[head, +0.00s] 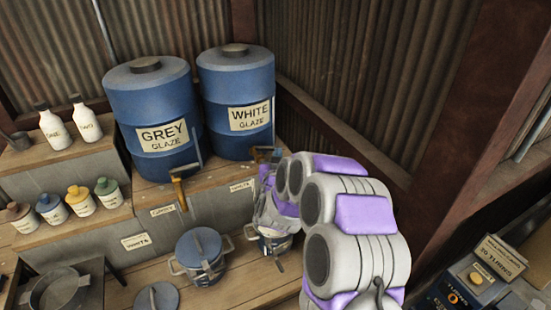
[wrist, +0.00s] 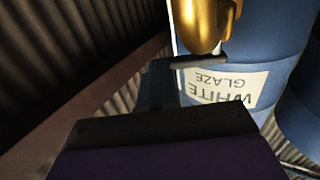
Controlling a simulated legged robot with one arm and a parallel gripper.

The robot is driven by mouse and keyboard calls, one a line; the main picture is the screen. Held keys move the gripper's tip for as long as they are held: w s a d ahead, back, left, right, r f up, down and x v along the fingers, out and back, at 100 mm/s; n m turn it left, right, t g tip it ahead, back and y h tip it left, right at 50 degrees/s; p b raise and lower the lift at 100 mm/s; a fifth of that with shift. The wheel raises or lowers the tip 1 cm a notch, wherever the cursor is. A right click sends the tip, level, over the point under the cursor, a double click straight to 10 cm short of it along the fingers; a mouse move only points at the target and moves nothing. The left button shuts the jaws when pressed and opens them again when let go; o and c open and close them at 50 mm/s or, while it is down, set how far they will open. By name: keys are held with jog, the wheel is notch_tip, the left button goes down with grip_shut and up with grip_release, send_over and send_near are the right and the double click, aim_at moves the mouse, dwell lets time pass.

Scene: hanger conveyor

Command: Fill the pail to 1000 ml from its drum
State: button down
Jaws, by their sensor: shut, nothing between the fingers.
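The blue white glaze drum (head: 236,90) stands on the wooden shelf, left of my arm. Its gold tap (wrist: 205,22) shows close up in the wrist view, with a dark handle bar (wrist: 198,62) beside it. A pail (head: 273,243) stands below this drum, partly hidden by my gripper and arm; its contents cannot be seen. My gripper (head: 268,205) is shut and empty, above the pail and close to the tap. Whether it touches the handle cannot be told.
The blue grey glaze drum (head: 152,105) stands to the left, with its own tap (head: 180,185). A lidded pail (head: 201,255) stands below. Bottles (head: 85,120) and several small jars (head: 80,202) fill the left steps. A corrugated wall and wooden rail bound the right.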

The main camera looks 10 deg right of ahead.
jog(key=shift+w+d+p, duration=0.45)
jog(key=shift+w+p, duration=0.15)
jog(key=shift+w, duration=0.15)
jog(key=shift+w+d+p, duration=0.45)
jog(key=shift+w+p, duration=0.1)
jog(key=shift+w, duration=0.15)
jog(key=shift+a, duration=0.4)
